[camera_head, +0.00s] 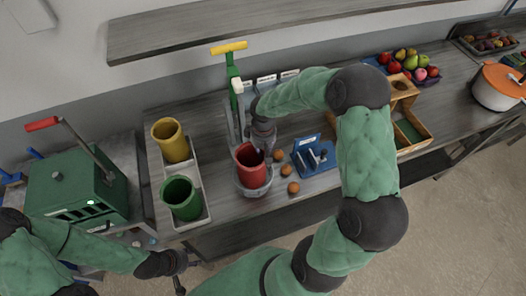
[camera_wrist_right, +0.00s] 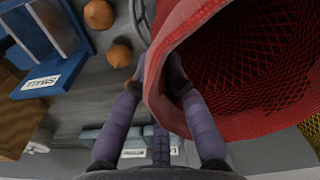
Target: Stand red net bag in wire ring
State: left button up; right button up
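The red net bag (camera_head: 251,168) stands open-topped, with its lower part inside the grey wire ring (camera_head: 252,190) near the bench's front edge. In the right wrist view the bag's red rim (camera_wrist_right: 162,62) and mesh (camera_wrist_right: 265,60) fill the upper right. My right gripper (camera_head: 266,146) comes down at the bag's far right rim. In the wrist view its purple fingers (camera_wrist_right: 160,84) lie on either side of the rim and pinch it. The bag's bottom is hidden. My left gripper (camera_head: 182,274) is at the lower left, apart from the bag; its fingers are too small to read.
Yellow (camera_head: 171,141) and green (camera_head: 182,197) net bags stand in a pale tray (camera_head: 203,190) to the left. Several brown onion-like balls (camera_head: 293,188) and a blue rack (camera_head: 313,155) lie close on the right. A green-and-yellow tool (camera_head: 232,72) stands behind.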

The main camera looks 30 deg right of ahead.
jog(key=shift+o, duration=0.4)
jog(key=shift+r, duration=0.1)
notch_tip(320, 180, up, 12)
jog(key=p, duration=0.1)
jog(key=shift+r, duration=0.25)
jog(key=shift+s, duration=0.1)
dwell(0.5)
